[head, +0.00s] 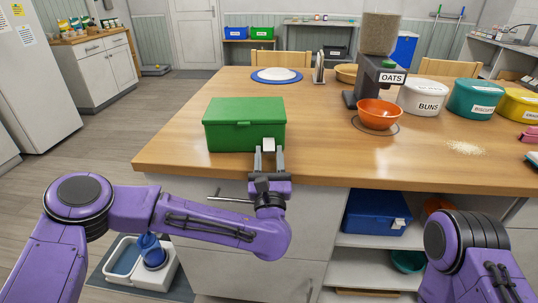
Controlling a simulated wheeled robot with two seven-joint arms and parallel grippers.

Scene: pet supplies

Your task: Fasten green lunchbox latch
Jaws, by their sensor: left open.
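The green lunchbox (225,136) stands near the front edge of the wooden table, left of centre, and its lid (240,107) looks shut. A small green tab (243,124) shows on its front. A small white piece that looks like the latch (268,144) is low on the front, towards the right. My left gripper (268,153) is open at the table's front edge, with its fingers on either side of the white piece. I cannot tell whether they touch it, or whether the latch is fastened. My right arm shows at the lower right, but its gripper is out of view.
An orange bowl (379,115) sits under the oats dispenser (376,75), right of the lunchbox. White (418,98) and teal (472,100) tubs stand further right. A blue box (375,214) is on the shelf below. The tabletop (325,145) between lunchbox and bowl is clear.

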